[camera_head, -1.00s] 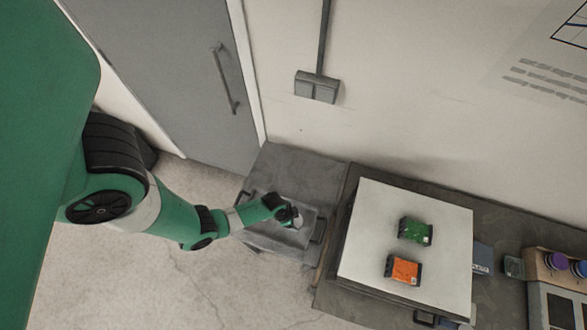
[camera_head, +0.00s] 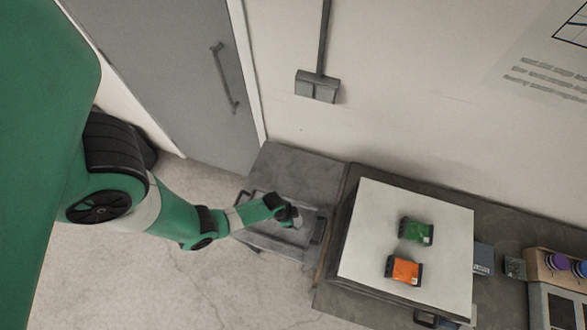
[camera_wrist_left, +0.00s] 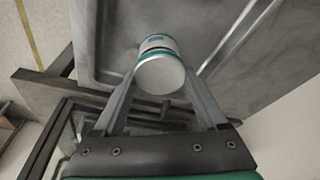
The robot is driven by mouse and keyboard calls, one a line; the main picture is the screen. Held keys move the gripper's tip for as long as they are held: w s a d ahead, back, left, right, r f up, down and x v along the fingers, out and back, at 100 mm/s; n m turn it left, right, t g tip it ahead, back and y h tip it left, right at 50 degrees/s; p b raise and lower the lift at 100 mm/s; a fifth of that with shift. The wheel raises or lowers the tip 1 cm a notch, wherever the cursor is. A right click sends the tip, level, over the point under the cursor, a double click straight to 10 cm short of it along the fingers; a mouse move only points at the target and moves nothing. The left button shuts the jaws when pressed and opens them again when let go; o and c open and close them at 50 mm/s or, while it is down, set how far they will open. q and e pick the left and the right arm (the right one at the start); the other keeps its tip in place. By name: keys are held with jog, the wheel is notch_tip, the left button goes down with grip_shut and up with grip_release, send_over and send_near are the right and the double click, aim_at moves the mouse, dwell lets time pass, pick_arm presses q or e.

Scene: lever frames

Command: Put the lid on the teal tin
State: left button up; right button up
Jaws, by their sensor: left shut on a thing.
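My left gripper (camera_head: 291,216) is low over the grey tray at the end of its arm. In the left wrist view its fingers (camera_wrist_left: 161,82) are shut on a round pale lid (camera_wrist_left: 160,76), whose flat face is toward the camera. The teal tin (camera_wrist_left: 156,42), pale with a teal band, shows just beyond the lid, mostly hidden by it. A thin dark line runs between them; I cannot tell whether the lid is seated or slightly apart. In the head view the gripper largely covers both. My right gripper is not in view.
The grey tray (camera_head: 260,243) with dark handles lies on the dark bench. To its right a raised white board (camera_head: 372,225) carries a green box (camera_head: 416,231) and an orange box (camera_head: 403,270). The wall and a grey door (camera_head: 190,80) stand behind.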

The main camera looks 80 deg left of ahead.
pick_arm(q)
jog(key=shift+f+b, duration=0.45)
jog(key=shift+f, duration=0.1)
dwell(0.9)
jog(key=o, duration=1.2)
jog(key=shift+o, duration=0.2)
jog(key=shift+r, duration=0.1)
notch_tip(320, 180, up, 7)
jog(key=p, duration=0.7)
